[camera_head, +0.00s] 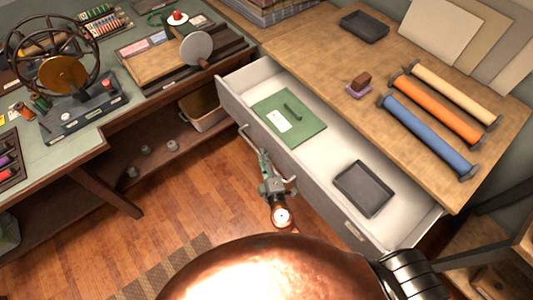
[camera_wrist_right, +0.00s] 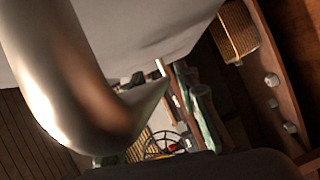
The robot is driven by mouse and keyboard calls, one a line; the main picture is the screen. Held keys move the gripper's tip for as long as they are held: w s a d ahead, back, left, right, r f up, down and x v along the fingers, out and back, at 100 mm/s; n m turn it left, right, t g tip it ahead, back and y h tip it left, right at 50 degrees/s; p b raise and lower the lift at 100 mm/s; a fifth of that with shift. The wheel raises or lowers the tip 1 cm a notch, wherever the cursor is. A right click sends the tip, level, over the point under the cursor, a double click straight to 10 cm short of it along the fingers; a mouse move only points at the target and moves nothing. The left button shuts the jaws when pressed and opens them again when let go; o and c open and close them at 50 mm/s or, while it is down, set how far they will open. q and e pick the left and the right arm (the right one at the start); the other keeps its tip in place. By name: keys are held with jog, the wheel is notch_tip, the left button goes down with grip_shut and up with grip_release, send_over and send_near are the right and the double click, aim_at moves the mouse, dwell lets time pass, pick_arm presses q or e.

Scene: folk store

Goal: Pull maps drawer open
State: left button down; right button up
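The maps drawer (camera_head: 318,133) stands well open below the wooden counter, with its pale inside showing. Its front panel (camera_head: 325,205) faces the aisle. My right gripper (camera_head: 264,160) is at the outer side of this front, close to a pale curved handle (camera_head: 291,180). In the right wrist view a large curved metal bar (camera_wrist_right: 85,90) fills the left side, very near the camera. Whether the fingers are closed around the handle is not clear. My left gripper is not in view.
A green board (camera_head: 300,132) and a dark tray (camera_head: 364,188) lie in the drawer. The counter (camera_head: 310,50) holds rolls, a stamp and another tray. A green-topped workbench (camera_head: 65,130) stands left. Wooden floor (camera_head: 195,200) is clear between.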

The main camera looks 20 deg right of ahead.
jog(key=shift+w, duration=0.65)
grip_shut()
